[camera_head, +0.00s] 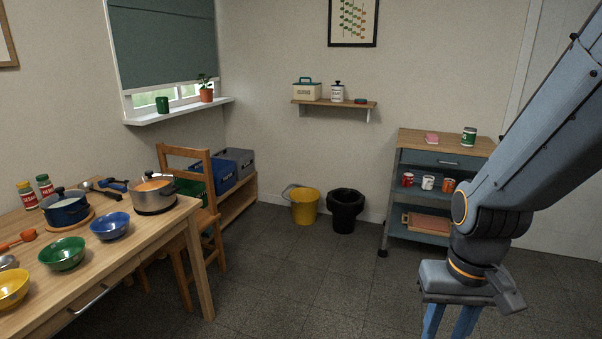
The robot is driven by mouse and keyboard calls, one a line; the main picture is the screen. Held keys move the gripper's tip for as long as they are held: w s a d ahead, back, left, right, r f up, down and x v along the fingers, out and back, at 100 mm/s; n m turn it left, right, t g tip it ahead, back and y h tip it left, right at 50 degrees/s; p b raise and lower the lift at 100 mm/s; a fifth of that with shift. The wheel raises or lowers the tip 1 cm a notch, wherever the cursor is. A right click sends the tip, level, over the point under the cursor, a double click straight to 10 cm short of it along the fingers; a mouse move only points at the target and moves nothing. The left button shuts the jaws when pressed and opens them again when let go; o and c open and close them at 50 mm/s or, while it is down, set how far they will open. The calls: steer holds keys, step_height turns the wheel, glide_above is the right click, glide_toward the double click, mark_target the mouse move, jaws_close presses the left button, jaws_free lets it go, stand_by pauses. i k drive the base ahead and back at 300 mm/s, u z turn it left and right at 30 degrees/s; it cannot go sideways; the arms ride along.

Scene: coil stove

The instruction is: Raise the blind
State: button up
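The blind (166,42) is a dark grey-green sheet over the window in the left wall. It hangs down over most of the window. A strip of bright window glass (180,92) shows below its lower edge. No pull cord can be made out. My gripper (450,325) is at the lower right, pointing down, far from the blind. Its two blue fingers are apart at the part that shows, and nothing is seen between them. Their tips are cut off by the bottom edge of the picture.
A green mug (162,104) and a potted plant (206,94) stand on the window sill (150,119). A table (187,214) with bowls and pots and a wooden chair (203,219) stand below the window side. The floor (300,275) in the middle is clear. A cart (396,174) stands at right.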

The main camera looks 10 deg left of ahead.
mark_target(156, 50)
steer(key=u, duration=0.2)
steer(key=i, duration=1.9)
steer(key=u, duration=0.55)
steer(key=i, duration=2.2)
steer(key=u, duration=0.45)
steer(key=i, duration=1.7)
steer(key=u, duration=0.15)
